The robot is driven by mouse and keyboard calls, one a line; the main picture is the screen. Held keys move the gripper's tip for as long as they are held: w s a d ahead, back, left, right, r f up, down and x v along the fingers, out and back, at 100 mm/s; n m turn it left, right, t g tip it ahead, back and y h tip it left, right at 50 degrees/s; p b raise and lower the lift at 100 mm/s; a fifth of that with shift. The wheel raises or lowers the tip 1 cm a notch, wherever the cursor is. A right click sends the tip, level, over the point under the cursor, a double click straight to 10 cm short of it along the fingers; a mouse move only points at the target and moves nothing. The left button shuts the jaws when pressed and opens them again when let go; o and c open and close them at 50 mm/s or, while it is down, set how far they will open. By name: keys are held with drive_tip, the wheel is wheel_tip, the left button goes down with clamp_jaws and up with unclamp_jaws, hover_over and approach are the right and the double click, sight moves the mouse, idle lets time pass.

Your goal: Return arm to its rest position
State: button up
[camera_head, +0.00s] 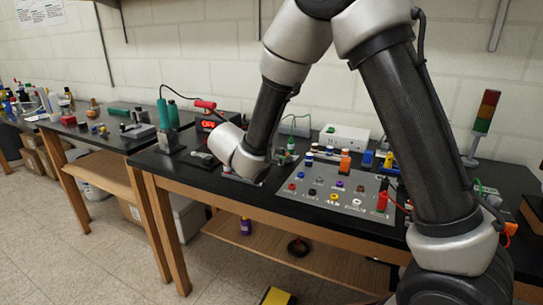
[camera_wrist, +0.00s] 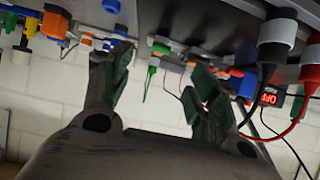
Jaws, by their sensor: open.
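My arm rises at the right of the head view, bends at the top and comes down to the black bench (camera_head: 335,218). Its wrist end hangs low over the bench, left of the grey board with labelled spots. My gripper is hidden behind the wrist there. In the wrist view my gripper (camera_wrist: 160,64) shows two dark green-padded fingers spread apart, with nothing held between them. That view is turned over, with the bench along the top and the wall below.
The grey board (camera_head: 317,198) holds small coloured parts. A lower wooden shelf (camera_head: 300,258) lies underneath; floor is clear at left.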

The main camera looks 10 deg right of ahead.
drive_tip(key=s+d+r+g+h, duration=0.1)
drive_tip(key=s+d+r+g, duration=0.25)
drive_tip(key=d+r, duration=0.55)
drive_tip(key=s+d+r+n+g+y, duration=0.1)
drive_tip(key=s+d+g+y, duration=0.1)
drive_tip(key=s+d, duration=0.6)
drive_tip(key=s+d+r+n+g+y, duration=0.1)
drive_tip(key=s+d+r+n+y, duration=0.1)
drive_tip(key=s+d, duration=0.7)
drive_tip(key=s, duration=0.5)
drive_tip(key=shift+s+r+g, duration=0.15)
drive_tip(key=shift+r+g, duration=0.15)
drive_tip(key=shift+g, duration=0.05)
drive_tip(key=shift+o, duration=0.7)
drive_tip(key=s+a+n+t+y, duration=0.1)
drive_tip(key=s+a+n+y, duration=0.2)
drive_tip(key=s, duration=0.5)
drive_tip(key=shift+f+n+t+y, duration=0.2)
drive_tip(key=shift+n+t+y, duration=0.1)
drive_tip(key=shift+n+y, duration=0.15)
drive_tip(key=o, duration=0.4)
drive_tip(key=shift+s+a, duration=0.2)
drive_tip(key=shift+c, duration=0.2)
drive_tip(key=o, duration=0.4)
